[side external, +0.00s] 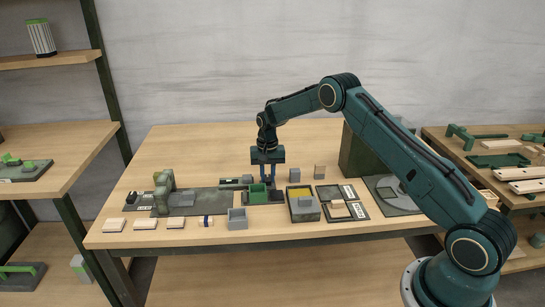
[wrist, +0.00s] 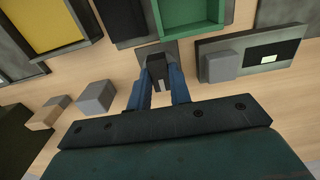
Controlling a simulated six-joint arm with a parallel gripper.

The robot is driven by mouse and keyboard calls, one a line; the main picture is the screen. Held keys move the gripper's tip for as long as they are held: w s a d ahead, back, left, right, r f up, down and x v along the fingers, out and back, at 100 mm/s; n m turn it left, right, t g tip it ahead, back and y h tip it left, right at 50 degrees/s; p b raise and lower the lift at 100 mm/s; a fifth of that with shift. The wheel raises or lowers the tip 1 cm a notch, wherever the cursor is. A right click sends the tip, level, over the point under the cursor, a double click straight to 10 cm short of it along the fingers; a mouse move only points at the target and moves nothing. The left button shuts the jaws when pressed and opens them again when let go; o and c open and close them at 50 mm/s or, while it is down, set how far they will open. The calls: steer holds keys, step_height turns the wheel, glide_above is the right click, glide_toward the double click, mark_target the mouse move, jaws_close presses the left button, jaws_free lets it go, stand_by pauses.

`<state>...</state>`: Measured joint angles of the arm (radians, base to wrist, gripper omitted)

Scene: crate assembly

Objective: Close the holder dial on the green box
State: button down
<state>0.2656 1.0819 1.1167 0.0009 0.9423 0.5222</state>
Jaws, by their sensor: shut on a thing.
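The green box (side external: 258,194) sits in a dark holder (side external: 277,196) near the middle of the table. In the wrist view the green box (wrist: 192,17) is at the top, open side visible. My gripper (side external: 268,179) points down at the box's back edge. In the wrist view my gripper's blue fingers (wrist: 160,84) are shut on a small dark block, which looks like the holder dial (wrist: 157,62), next to the box. The dial's exact angle is hard to tell. In the side view the fingers hide the dial.
A grey open box (side external: 237,223) stands in front. A box with yellow inside (side external: 302,205) is to the right. Grey blocks (side external: 295,175) and a wooden-sided block (side external: 319,172) stand behind. A plate with a grey block (wrist: 222,66) lies beside my fingers. The table's back is clear.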

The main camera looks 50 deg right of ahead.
steer(key=shift+m, duration=0.4)
steer(key=m, duration=0.6)
steer(key=shift+m, duration=0.4)
steer(key=m, duration=0.3)
steer(key=shift+m, duration=2.3)
steer(key=c, duration=1.3)
jaws_free()
